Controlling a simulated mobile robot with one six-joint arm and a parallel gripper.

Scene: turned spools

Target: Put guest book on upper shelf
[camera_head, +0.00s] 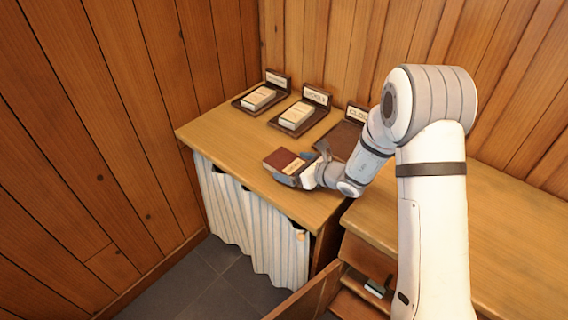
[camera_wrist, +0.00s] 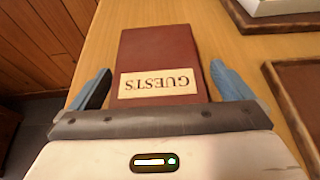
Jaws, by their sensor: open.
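The guest book (camera_head: 281,160) is dark red with a cream label. It lies on the wooden counter (camera_head: 225,137) near its front edge. In the wrist view the book (camera_wrist: 165,52) lies between my fingers, with its label reading GUESTS upside down. My gripper (camera_head: 296,169) is open around the book, one blue-tipped finger on each side. In the wrist view my gripper (camera_wrist: 160,82) shows a small gap to the book at each side. I cannot tell which surface is the upper shelf.
Dark labelled trays stand along the back; two hold pale books (camera_head: 258,98) (camera_head: 296,115). A third tray (camera_head: 342,138) looks empty, partly hidden by my arm. A white curtain (camera_head: 245,220) hangs below the counter. An open wooden door (camera_head: 305,297) and a compartment with a small item (camera_head: 375,288) are lower right.

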